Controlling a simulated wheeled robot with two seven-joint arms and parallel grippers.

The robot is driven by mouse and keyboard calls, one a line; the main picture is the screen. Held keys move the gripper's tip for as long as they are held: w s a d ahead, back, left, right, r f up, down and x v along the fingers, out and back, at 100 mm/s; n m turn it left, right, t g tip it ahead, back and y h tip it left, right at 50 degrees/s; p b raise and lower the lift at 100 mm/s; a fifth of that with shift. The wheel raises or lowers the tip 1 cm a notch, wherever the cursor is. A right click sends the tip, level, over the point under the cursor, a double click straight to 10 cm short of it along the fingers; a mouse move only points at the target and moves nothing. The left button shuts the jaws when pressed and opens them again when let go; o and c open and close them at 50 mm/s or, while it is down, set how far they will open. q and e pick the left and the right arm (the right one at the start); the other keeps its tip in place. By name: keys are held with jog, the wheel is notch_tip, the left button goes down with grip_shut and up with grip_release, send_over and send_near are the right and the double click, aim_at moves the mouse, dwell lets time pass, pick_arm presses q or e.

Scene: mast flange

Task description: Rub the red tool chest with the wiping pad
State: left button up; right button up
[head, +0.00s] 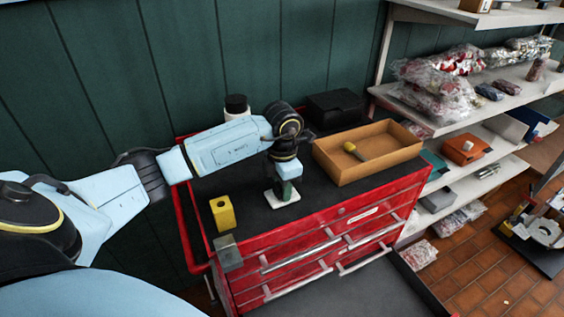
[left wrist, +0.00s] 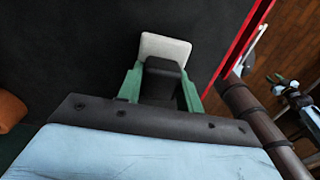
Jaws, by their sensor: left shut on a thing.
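The red tool chest (head: 320,240) stands against the green wall, with a black top and silver drawer handles. My left gripper (head: 286,187) points down over the middle of the chest top. It is shut on the wiping pad (head: 283,197), which has a white base and a dark grip. The pad's white base is on or just above the black top; I cannot tell if it touches. In the left wrist view the white pad (left wrist: 165,47) shows beyond the green fingers of my left gripper (left wrist: 163,85).
On the chest stand a tan tray (head: 360,172) with a yellow-headed item, a black box (head: 336,108), a white bottle with a black cap (head: 237,108), a yellow block (head: 222,213) and a grey-green block (head: 227,252). Shelves with bagged goods (head: 440,85) stand right. The front middle of the top is clear.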

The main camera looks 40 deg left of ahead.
pick_arm(q)
jog(key=shift+s+d+r, duration=0.1)
jog(key=shift+s+d, duration=0.1)
jog(key=shift+d, duration=0.15)
notch_tip(320, 180, up, 3)
jog(key=shift+f+p, duration=0.2)
jog(key=shift+p, duration=0.6)
jog(key=shift+w+a+r+p, duration=0.1)
jog(key=shift+r+p, duration=0.45)
jog(key=shift+r, duration=0.15)
jog(key=shift+r+p, duration=1.3)
jog(key=shift+r, duration=0.65)
